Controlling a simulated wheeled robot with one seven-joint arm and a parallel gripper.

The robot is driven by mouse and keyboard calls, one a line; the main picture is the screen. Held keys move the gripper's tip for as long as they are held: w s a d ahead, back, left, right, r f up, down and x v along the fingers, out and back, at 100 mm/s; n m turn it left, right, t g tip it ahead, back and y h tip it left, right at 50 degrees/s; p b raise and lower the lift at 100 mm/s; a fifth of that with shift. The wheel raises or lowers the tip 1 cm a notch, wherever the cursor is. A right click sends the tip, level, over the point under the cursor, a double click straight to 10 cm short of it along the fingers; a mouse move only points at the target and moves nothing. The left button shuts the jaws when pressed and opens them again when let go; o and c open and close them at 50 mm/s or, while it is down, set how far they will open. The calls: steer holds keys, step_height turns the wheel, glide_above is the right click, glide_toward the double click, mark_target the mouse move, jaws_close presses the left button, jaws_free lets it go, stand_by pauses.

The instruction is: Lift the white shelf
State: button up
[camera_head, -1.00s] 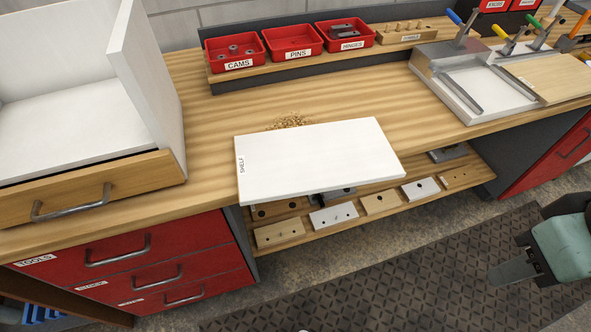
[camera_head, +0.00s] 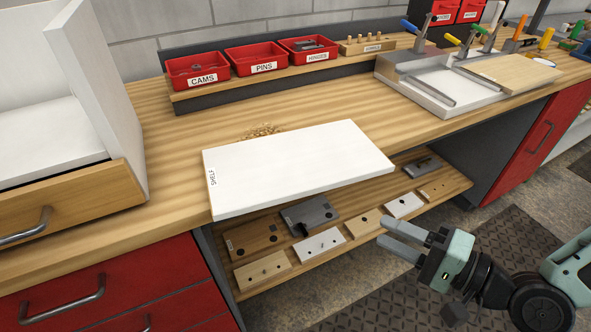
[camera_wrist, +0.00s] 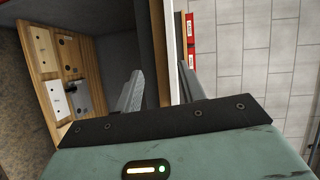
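The white shelf (camera_head: 300,165) is a flat white board labelled SHELF at its left end. It lies on the wooden workbench (camera_head: 180,209), with its front side sticking out past the bench's front edge. My gripper (camera_head: 402,240) is in front of the bench, to the lower right of the shelf and apart from it. In the wrist view my gripper (camera_wrist: 160,88) shows its two grey fingers spread with nothing between them.
A lower ledge (camera_head: 335,255) under the bench holds several small drilled blocks. Red bins (camera_head: 256,58) stand at the back. A white cabinet (camera_head: 100,90) stands at left, a metal jig (camera_head: 430,85) at right. A small sawdust pile (camera_head: 262,131) lies behind the shelf.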

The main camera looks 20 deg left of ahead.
mark_target(329, 187)
steer(key=shift+m+t+y, duration=0.5)
steer(key=shift+m+t, duration=0.1)
steer(key=shift+m, duration=0.1)
steer(key=b+x, duration=0.1)
steer(key=x, duration=0.2)
steer(key=b+x, duration=0.2)
steer(key=x, duration=0.2)
steer(key=b+x, duration=0.2)
steer(key=x, duration=0.2)
steer(key=shift+w+r, duration=0.3)
steer(key=shift+r, duration=0.05)
steer(key=shift+w+x, duration=0.2)
steer(key=shift+x, duration=1.3)
steer(key=shift+w+x, duration=0.15)
steer(key=shift+x, duration=1.4)
steer(key=shift+d+f, duration=0.1)
steer(key=shift+d, duration=0.05)
jaws_close()
